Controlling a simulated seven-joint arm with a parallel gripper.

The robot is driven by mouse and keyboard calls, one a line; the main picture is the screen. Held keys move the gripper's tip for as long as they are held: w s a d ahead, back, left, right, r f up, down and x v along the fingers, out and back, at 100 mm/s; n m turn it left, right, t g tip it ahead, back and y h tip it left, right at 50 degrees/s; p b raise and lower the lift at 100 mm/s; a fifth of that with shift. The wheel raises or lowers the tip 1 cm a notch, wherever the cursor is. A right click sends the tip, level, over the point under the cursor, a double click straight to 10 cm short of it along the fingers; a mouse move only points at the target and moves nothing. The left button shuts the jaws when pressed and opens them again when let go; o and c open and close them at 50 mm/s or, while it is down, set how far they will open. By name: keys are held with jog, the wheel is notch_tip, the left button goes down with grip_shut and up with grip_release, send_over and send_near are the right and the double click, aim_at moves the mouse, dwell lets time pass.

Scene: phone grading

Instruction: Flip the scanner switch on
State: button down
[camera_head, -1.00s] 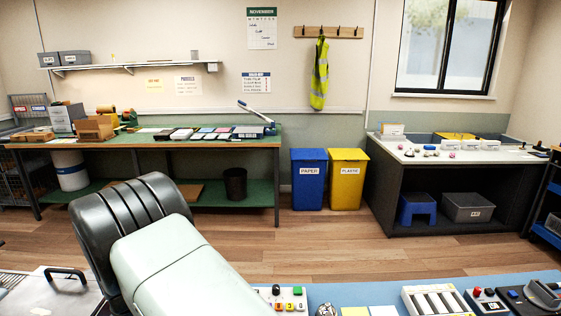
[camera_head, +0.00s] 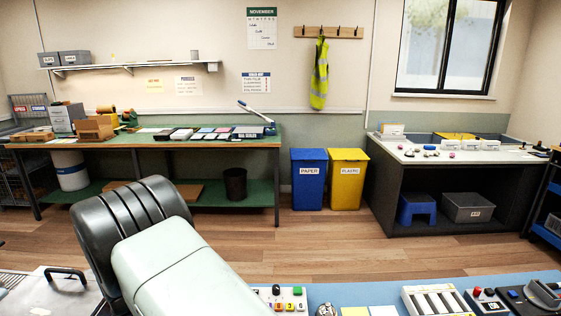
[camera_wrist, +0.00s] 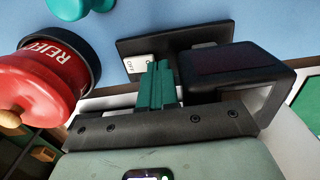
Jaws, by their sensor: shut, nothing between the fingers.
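In the wrist view my gripper (camera_wrist: 161,84) has its teal fingers shut together with nothing between them. The fingertips are at a black plate (camera_wrist: 190,36) on the blue surface, beside its pale label (camera_wrist: 139,64), which shows only part of its lettering. The switch lever is not clearly visible; the fingers may hide it. I cannot tell whether they touch it. A black box with a dark reddish window (camera_wrist: 238,62), apparently the scanner, is just right of the fingers. In the head view my arm hides the gripper and this spot.
A red REJECT stamp (camera_wrist: 47,78) with a wooden handle is close left of my gripper. A teal object (camera_wrist: 82,8) is at the top edge. In the head view the blue work surface (camera_head: 385,290) carries a panel of coloured buttons (camera_head: 287,300) and a white slotted tray (camera_head: 436,300).

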jog(key=shift+f, duration=0.5)
notch_tip(320, 180, up, 7)
dwell(1.0)
